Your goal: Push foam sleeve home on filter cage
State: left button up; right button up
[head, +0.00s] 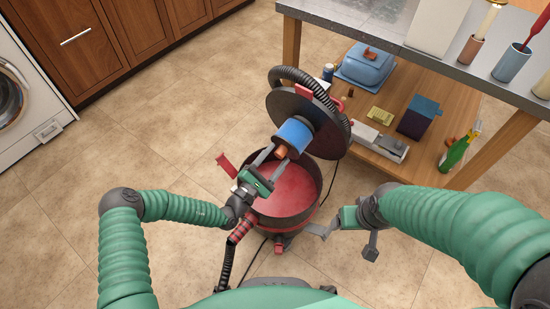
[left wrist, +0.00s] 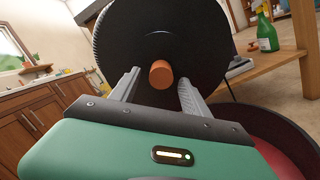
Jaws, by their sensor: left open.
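A blue foam sleeve (head: 295,134) sits around the filter cage on the underside of the tilted black vacuum lid (head: 334,132). How far it is seated I cannot tell. An orange-brown end piece (head: 281,152) sticks out of the sleeve's near end; it also shows in the left wrist view (left wrist: 161,74). My left gripper (head: 275,158) is open, its two fingers (left wrist: 158,82) pointing at the sleeve's near end, on either side of the end piece. Contact is unclear. My right gripper (head: 322,231) is by the red drum's right side; its jaw state is unclear.
The open red drum (head: 290,195) stands below the lid, with a black hose (head: 300,76) arching above. A metal-topped table (head: 380,32) with a lower wooden shelf (head: 386,100) stands at the right, holding several items. Tiled floor is clear at the left.

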pick_arm(q)
jog(key=p+v, duration=0.6)
jog(key=v, duration=1.1)
jog(key=shift+w+f, duration=0.1)
jog(key=shift+f, duration=0.05)
jog(key=p+v, duration=0.1)
jog(key=v, duration=0.9)
